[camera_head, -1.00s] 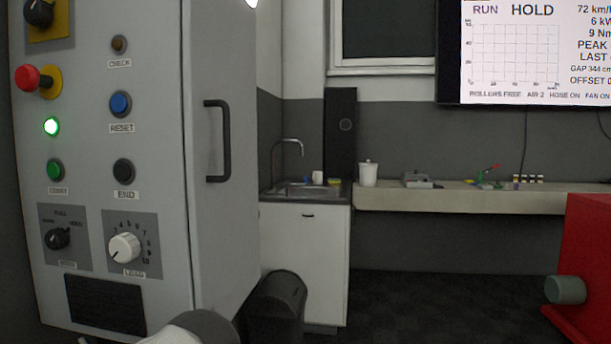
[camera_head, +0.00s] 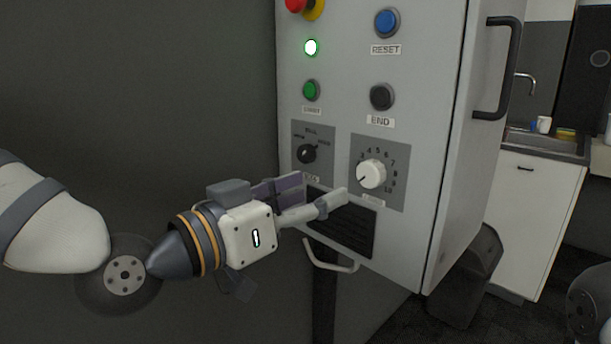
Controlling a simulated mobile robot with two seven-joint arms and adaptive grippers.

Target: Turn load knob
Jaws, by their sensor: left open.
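The load knob (camera_head: 371,174) is a white round dial on a grey plate low on the front of the control cabinet (camera_head: 344,120). Numbers up to 10 ring it, and its dark mark points to the lower left. My left gripper (camera_head: 322,196) is open and empty, just left of and below the knob, its fingers pointing right toward it. A gap shows between fingertips and knob. The gripper covers part of the dark vent and the label area left of it. My right gripper is not in view.
A black selector knob (camera_head: 306,153) sits left of the load knob. Above are the green button (camera_head: 311,90), black END button (camera_head: 382,97) and blue RESET button (camera_head: 387,23). A handle (camera_head: 498,68) sticks out on the cabinet's side. A black bin (camera_head: 465,280) stands at right.

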